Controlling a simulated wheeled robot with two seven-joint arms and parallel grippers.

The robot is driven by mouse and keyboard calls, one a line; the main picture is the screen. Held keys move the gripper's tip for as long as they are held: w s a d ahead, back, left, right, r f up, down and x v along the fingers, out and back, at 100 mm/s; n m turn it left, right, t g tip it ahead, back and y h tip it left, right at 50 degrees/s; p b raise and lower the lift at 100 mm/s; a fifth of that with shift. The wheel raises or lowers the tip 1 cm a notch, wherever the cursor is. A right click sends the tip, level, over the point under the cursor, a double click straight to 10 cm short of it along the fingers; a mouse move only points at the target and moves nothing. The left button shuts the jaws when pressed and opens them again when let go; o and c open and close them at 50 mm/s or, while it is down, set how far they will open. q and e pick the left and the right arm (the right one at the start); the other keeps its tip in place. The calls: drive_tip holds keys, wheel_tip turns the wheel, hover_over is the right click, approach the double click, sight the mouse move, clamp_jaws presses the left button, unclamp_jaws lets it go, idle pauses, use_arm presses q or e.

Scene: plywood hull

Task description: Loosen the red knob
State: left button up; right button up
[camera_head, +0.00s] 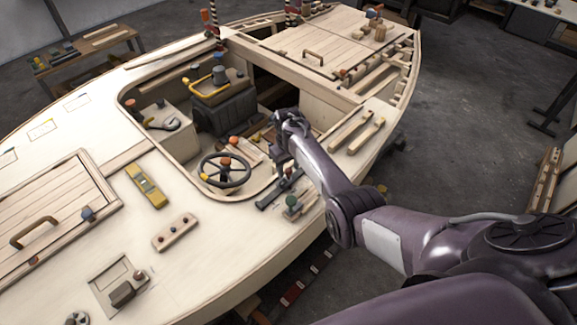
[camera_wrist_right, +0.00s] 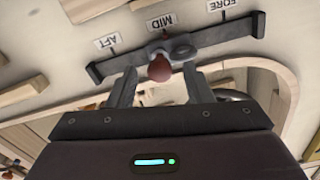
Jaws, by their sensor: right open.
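The red knob (camera_wrist_right: 160,67) shows in the right wrist view, on a slider on a dark rail (camera_wrist_right: 225,33). The slider sits by the label MID (camera_wrist_right: 161,21). My right gripper (camera_wrist_right: 160,82) is open, its two fingers on either side of the knob, with a gap visible on each side. In the head view my right gripper (camera_head: 279,158) reaches over the cockpit's near edge, above the dark rail (camera_head: 272,199); the knob is hard to make out there. My left gripper is not in view.
Labels AFT (camera_wrist_right: 107,41) and FORE (camera_wrist_right: 221,5) mark the rail. A yellow level (camera_head: 147,186) lies on deck.

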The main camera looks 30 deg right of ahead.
drive_tip(key=c, duration=1)
